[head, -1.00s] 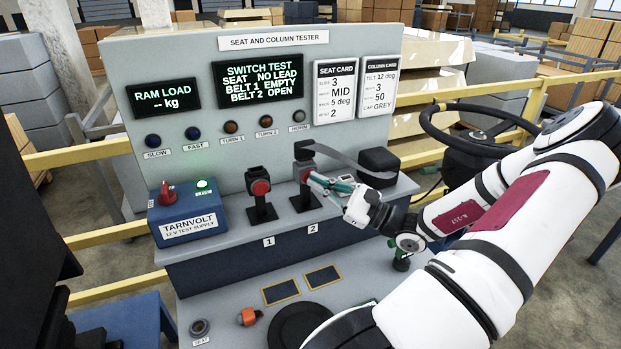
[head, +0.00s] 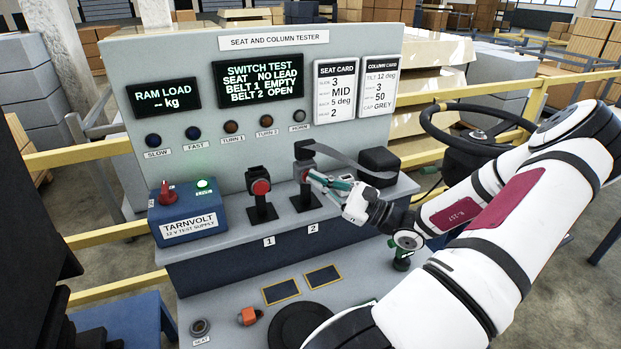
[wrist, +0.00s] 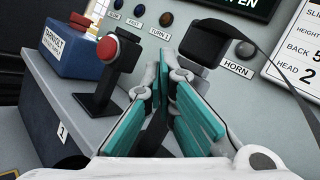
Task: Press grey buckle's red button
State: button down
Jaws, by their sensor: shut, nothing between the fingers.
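The grey buckle (head: 302,165) stands upright on the black post marked 2, with a dark strap end at its top. A sliver of its red button (head: 305,176) shows beside my fingertips. My gripper (head: 313,178) is shut and empty, its teal fingers pointing at the button's face. I cannot tell whether they touch it. In the wrist view my gripper (wrist: 166,85) covers the button; a dark strap end (wrist: 207,47) rises behind it. A black buckle (head: 258,181) with a round red button stands on post 1, apart to the left.
The screen (head: 260,82) reads belt 1 empty, belt 2 open. A dark strap (head: 345,158) runs right from post 2 to a black box (head: 378,165). A blue supply box (head: 188,212) stands at left. A steering wheel (head: 470,125) is behind my arm.

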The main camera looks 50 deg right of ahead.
dwell(0.6)
jog(key=shift+s+a+p, duration=0.45)
jog(key=shift+s+p, duration=0.05)
jog(key=shift+s, duration=0.2)
jog(key=shift+s, duration=0.1)
jog(key=s+a, duration=0.1)
jog(key=s+p, duration=0.1)
jog(key=s+a+p, duration=0.1)
jog(key=s, duration=0.1)
jog(key=shift+a, duration=0.3)
dwell(0.7)
